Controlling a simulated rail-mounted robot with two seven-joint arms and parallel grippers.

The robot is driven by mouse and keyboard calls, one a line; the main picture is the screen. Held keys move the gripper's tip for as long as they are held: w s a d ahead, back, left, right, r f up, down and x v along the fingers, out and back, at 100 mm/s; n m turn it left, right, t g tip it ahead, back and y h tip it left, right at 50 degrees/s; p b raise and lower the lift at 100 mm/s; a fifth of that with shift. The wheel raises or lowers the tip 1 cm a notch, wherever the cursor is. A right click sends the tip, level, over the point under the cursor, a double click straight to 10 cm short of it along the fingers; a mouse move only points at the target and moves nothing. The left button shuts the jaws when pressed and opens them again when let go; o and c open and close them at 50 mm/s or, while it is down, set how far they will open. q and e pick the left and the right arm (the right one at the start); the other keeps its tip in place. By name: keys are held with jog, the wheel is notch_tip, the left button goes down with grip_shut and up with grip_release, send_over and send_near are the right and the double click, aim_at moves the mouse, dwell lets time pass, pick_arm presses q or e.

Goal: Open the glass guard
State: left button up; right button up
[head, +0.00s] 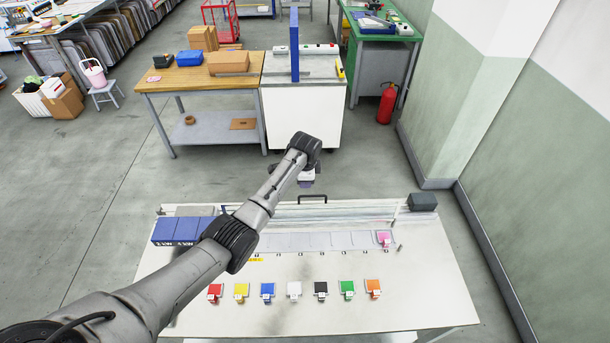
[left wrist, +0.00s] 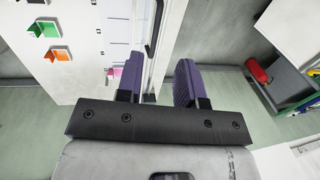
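The glass guard (head: 350,212) is a clear panel along the back of the white table in the head view. Its black handle (head: 312,198) stands at its back edge. My left gripper (head: 307,182) hangs just beyond and above the handle, partly hidden by my wrist. In the left wrist view its two purple fingers (left wrist: 160,82) are apart. The black handle (left wrist: 154,35) shows as a thin bar between the fingers' lines, nearer the left finger. I cannot tell whether it touches a finger. My right gripper is not in view.
Several coloured pieces (head: 294,290) line the table front. Blue boxes (head: 183,230) stand at the back left, a dark box (head: 422,201) at the back right. A pink piece (head: 384,238) sits at the right end of a pale row. A white cabinet (head: 302,115) stands behind.

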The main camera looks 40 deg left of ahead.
pick_arm(q)
jog(key=shift+s+d+r, duration=0.1)
jog(key=shift+r, duration=0.55)
